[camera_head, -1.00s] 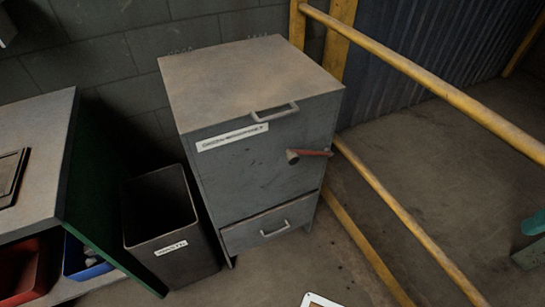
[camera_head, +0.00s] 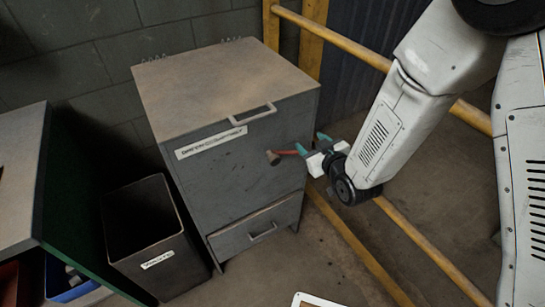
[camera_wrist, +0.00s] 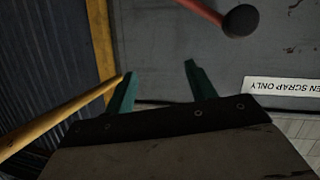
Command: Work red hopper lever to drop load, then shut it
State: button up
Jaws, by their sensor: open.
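The grey metal hopper (camera_head: 225,170) stands against the block wall, with a flat top, a label, a handle on its upper front and a drawer below. Whether a finger touches the lever I cannot tell.
A dark open bin (camera_head: 150,235) with a label stands left of the hopper. A bench (camera_head: 20,180) with a green side is at far left, with a blue bin (camera_head: 60,280) under it. Yellow rails (camera_head: 345,42) run close on the right.

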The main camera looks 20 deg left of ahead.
aim_at(276, 163)
jog(key=s+a+f+y, duration=0.1)
jog(key=s+f, duration=0.1)
jog(key=s+a+f+n+y, duration=0.1)
jog(key=s+a+f, duration=0.1)
jog(key=s+a+f+n+y, duration=0.1)
jog(key=s+a+f, duration=0.1)
jog(key=s, duration=0.1)
jog(key=shift+s+f+y, duration=0.1)
jog(key=shift+f+y, duration=0.15)
jog(key=shift+y, duration=0.15)
jog(key=shift+s+a, duration=0.1)
jog(key=shift+a, duration=0.15)
jog(key=x, duration=0.7)
jog(key=shift+a, duration=0.2)
grip_shut()
